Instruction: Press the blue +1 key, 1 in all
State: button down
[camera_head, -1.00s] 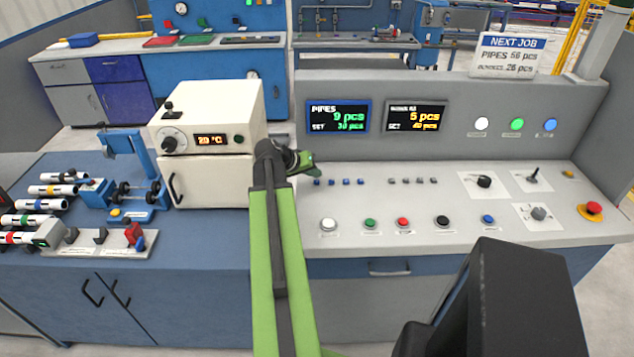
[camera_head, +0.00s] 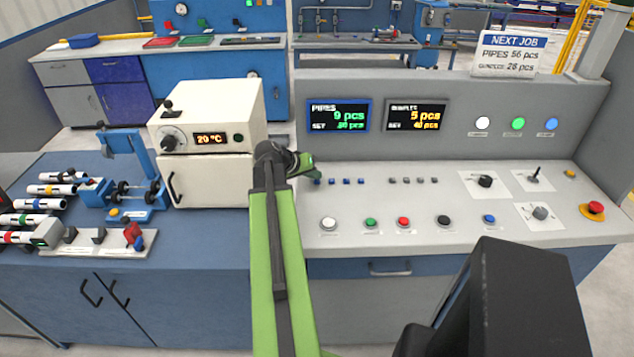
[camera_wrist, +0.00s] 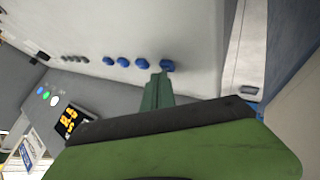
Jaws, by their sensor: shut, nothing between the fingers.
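A row of small blue keys (camera_head: 346,181) sits on the grey console below the display marked PIPES (camera_head: 339,116), which reads 9 pcs. Their labels are too small to read, so I cannot tell which is +1. My gripper (camera_head: 311,174) is shut and empty, pointing down at the left end of the row. In the wrist view the blue keys (camera_wrist: 122,62) run leftward from the fingertips (camera_wrist: 162,77). The tips are close beside the end key (camera_wrist: 167,66) and overlap its lower edge in the picture. I cannot tell whether they touch it.
Grey keys (camera_head: 413,181) sit right of the blue ones. Larger coloured buttons, among them a red one (camera_head: 403,222), line the console's front. A white oven (camera_head: 205,140) stands close left of my arm. A red emergency button (camera_head: 594,208) is at the far right.

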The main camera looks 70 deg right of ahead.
aim_at(314, 182)
jog(key=shift+f, duration=0.3)
jog(key=shift+r, duration=0.1)
dwell(0.3)
jog(key=shift+r+p, duration=0.6)
jog(key=shift+r, duration=0.15)
notch_tip(314, 182, up, 5)
jog(key=p, duration=0.5)
jog(key=shift+r, duration=0.1)
dwell(0.4)
